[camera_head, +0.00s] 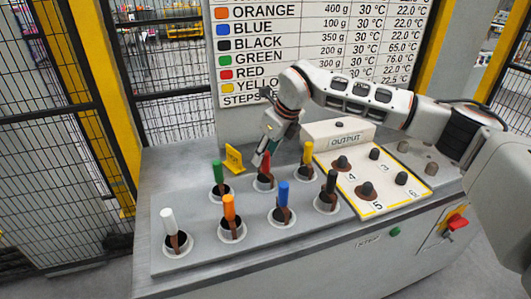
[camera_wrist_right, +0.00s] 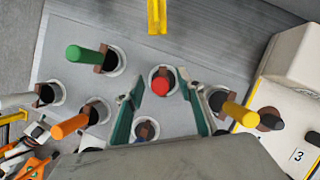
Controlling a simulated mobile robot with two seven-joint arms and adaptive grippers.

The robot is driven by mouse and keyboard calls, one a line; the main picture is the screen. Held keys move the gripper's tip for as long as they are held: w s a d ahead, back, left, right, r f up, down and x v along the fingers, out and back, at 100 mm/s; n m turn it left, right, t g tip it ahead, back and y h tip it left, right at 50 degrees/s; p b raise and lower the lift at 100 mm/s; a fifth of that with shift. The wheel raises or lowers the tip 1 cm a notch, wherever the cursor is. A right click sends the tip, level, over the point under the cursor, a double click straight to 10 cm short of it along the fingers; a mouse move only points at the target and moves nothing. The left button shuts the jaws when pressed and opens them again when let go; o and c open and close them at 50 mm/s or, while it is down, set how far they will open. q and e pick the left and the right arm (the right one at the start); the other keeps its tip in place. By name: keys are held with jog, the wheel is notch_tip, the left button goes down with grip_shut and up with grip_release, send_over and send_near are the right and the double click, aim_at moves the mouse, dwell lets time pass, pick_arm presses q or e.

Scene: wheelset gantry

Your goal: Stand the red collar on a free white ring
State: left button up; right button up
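The red collar (camera_head: 265,166) stands in a white ring in the back row on the grey bench; its round red top shows in the right wrist view (camera_wrist_right: 161,85). My right gripper (camera_head: 263,156) is over it, pointing down. In the right wrist view its two green fingers (camera_wrist_right: 162,92) are apart, one on each side of the red top, with gaps visible. Other white rings hold the green (camera_head: 217,172), yellow (camera_head: 307,153), white (camera_head: 168,222), orange (camera_head: 229,207), blue (camera_head: 283,194) and black (camera_head: 331,182) pieces. I see no clearly empty ring. My left gripper is not in view.
A yellow marker (camera_head: 234,158) stands behind the green and red pieces. The OUTPUT box (camera_head: 338,135) and a yellow-edged numbered panel (camera_head: 385,199) with dark knobs are at the right. A printed board (camera_head: 300,30) rises behind. Bare bench lies at the left.

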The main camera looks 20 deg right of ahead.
jog(key=v, duration=1.2)
jog(key=shift+a, duration=0.1)
dwell(0.4)
